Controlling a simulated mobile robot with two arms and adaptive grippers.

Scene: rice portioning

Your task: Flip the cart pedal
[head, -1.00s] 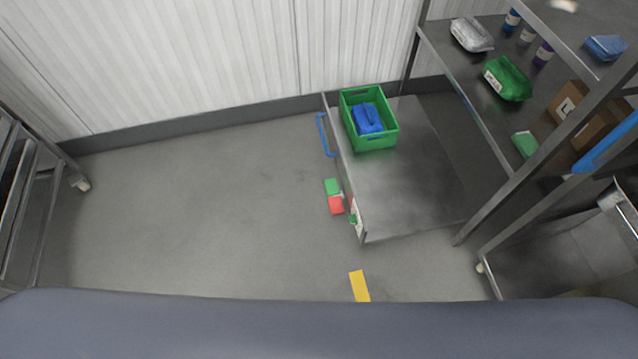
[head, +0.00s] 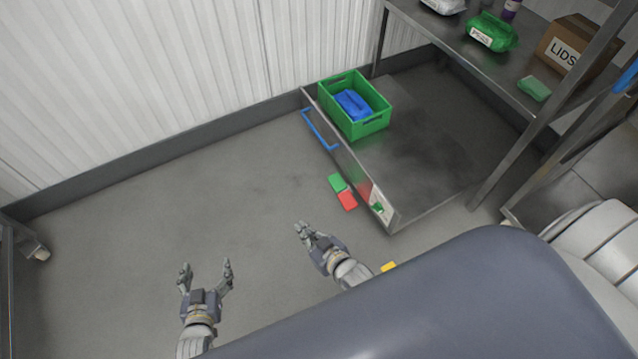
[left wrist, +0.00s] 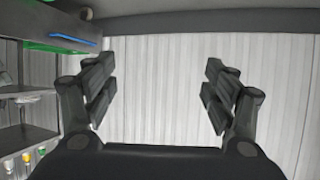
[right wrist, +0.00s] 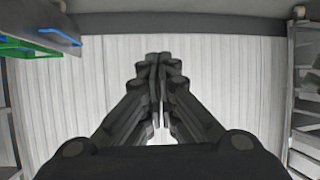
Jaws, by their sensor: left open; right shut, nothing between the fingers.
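The cart pedal shows in the head view as a green pad (head: 337,182) and a red pad (head: 348,200), side by side low at the near left side of the cart (head: 352,168). The cart is a low grey metal platform with a blue handle (head: 318,130). My right gripper (head: 303,229) is shut and empty, below and left of the red pad in the picture and apart from it. My left gripper (head: 206,266) is open and empty, further left over bare floor. The pedal cannot be made out in either wrist view.
A green crate (head: 328,102) holding a blue package (head: 353,103) stands on the cart. A metal shelf (head: 470,62) with packages and a LIDS box (head: 566,44) stands at the right. A ribbed white wall (head: 130,90) closes the back. Floor left of the cart is clear.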

